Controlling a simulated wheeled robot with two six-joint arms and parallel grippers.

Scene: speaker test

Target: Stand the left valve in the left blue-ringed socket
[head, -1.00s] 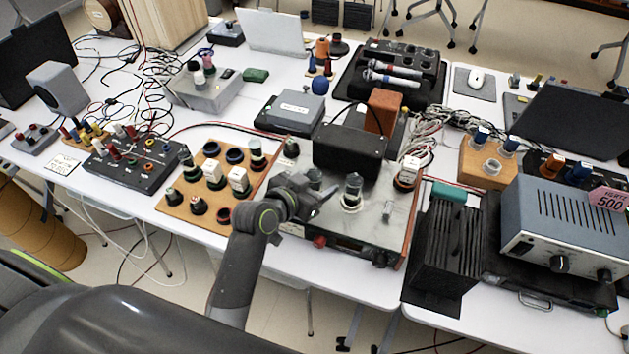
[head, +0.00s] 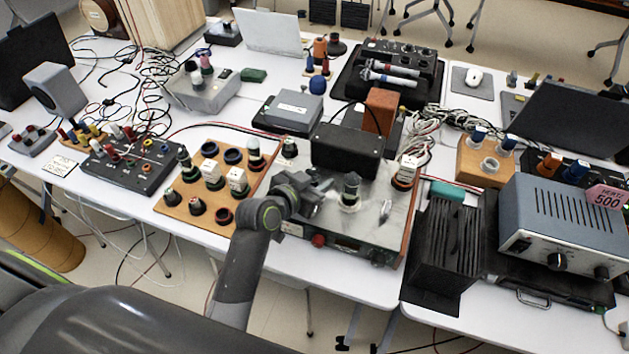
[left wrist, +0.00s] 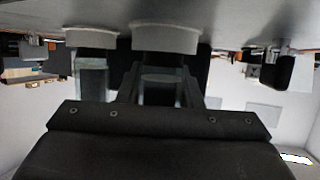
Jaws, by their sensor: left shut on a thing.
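My left gripper (head: 318,192) is over the left part of the metal chassis (head: 376,222). In the left wrist view the gripper (left wrist: 160,92) is shut on a glass valve (left wrist: 160,76). The valve's end is close to a pale socket ring (left wrist: 166,38); I cannot tell whether it is seated. A second pale ring (left wrist: 91,38) with another valve (left wrist: 91,78) is beside it. In the head view that other valve (head: 351,186) stands upright in its ring, right of my gripper. The gripper mostly hides the held valve there. My right gripper is not in view.
A black box (head: 347,150) is close behind the sockets. A wooden board with several knobs (head: 210,180) lies left of the chassis. A black finned unit (head: 446,240) and a blue-grey instrument (head: 560,220) stand at the right.

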